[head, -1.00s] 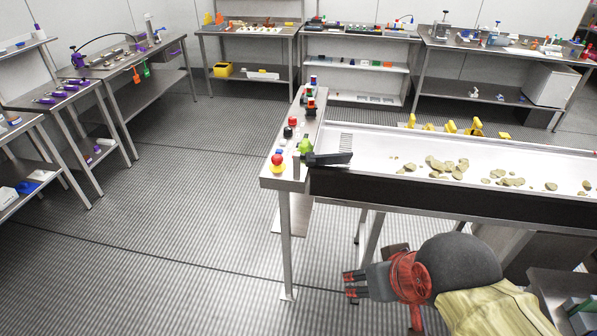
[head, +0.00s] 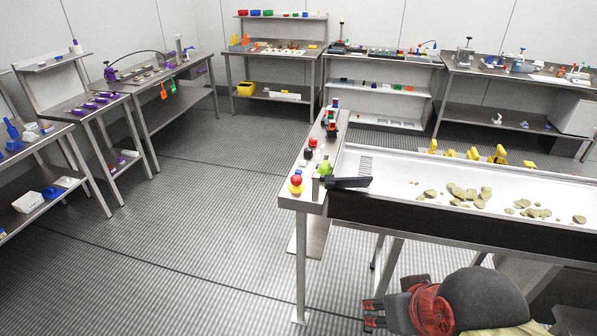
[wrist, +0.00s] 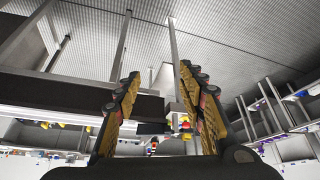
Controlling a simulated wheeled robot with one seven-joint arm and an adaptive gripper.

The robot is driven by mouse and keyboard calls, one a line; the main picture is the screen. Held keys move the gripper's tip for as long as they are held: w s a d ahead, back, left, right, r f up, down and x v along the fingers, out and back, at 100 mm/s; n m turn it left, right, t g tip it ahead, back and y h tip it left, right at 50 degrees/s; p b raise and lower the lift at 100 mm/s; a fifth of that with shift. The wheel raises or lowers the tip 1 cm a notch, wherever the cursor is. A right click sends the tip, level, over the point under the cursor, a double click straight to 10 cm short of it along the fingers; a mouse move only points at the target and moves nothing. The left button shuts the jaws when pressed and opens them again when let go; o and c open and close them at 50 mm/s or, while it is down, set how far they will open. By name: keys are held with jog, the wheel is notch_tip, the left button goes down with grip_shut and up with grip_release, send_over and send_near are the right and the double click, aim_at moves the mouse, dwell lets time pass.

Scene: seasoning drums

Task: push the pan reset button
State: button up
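Several buttons and knobs stand on a narrow steel ledge (head: 311,195) at the left end of a long white pan (head: 400,175). They include a red button on a yellow base (head: 296,184), a black knob (head: 308,154), a red one (head: 312,143) and a green one (head: 325,168). I cannot read which is the pan reset button. My gripper (head: 370,312) is low, in front of and below the pan, apart from the ledge. In the wrist view my gripper (wrist: 160,88) is open and empty, its fingers spread. Small coloured controls show between them.
Greyish-brown lumps (head: 468,194) lie in the pan and yellow pieces (head: 500,154) stand along its far edge. The ledge's leg (head: 301,270) reaches the floor left of my gripper. Workbenches (head: 180,68) line the walls. The floor to the left (head: 200,230) is clear.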

grip_shut()
dwell(1.6)
